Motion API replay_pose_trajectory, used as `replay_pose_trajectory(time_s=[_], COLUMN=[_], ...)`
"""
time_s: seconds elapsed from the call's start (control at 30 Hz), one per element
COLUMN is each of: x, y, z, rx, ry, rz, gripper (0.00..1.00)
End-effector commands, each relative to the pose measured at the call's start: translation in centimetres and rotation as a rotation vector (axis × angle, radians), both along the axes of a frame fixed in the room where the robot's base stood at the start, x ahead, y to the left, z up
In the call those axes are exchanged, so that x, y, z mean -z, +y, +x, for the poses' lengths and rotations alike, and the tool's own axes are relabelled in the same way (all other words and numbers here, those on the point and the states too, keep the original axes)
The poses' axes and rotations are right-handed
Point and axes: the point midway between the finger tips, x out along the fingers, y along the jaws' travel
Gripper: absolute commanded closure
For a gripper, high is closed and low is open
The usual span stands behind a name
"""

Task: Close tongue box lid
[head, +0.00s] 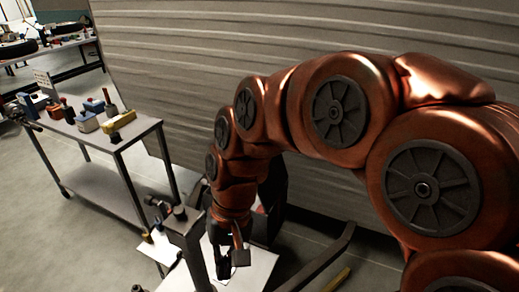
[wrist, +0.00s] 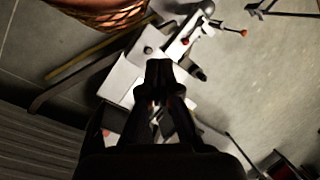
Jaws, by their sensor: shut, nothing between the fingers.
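My gripper (head: 222,270) points down at the lower middle of the head view, with its dark fingers over a pale flat surface (head: 259,268). In the wrist view, my gripper (wrist: 159,68) shows with its fingertips together and empty. The pale surface, which looks like part of the tongue box, also shows in the wrist view (wrist: 121,80), behind and beside the fingers. My arm and fingers hide much of it. I cannot tell the lid from the box body, how far the lid stands open, or whether my fingertips touch it.
The ribbed camper wall (head: 210,45) rises behind my arm. A dark frame bar (head: 318,262) runs along the floor on the right. A metal cart (head: 100,180) with several tools and boxes stands at left. Open concrete floor (head: 50,230) lies at lower left.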

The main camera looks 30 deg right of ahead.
Motion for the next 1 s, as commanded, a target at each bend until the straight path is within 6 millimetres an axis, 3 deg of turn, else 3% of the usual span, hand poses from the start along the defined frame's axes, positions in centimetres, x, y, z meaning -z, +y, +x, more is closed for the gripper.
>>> replay_pose_trajectory(time_s=[0.23,0.47,0.57,0.77,1.0], x=[-1.7,-3.2,-3.6,-3.5,-1.8], y=[0.5,-2.5,-4.8,-11.5,-22.8], z=[7.6,14.8,17.8,23.0,26.9], rx=[0.297,0.603,0.743,1.035,1.399], ry=[0.048,0.103,0.134,0.198,0.274], rz=[0.208,0.405,0.493,0.670,0.886], gripper=[1.00,1.00,1.00,1.00,1.00])
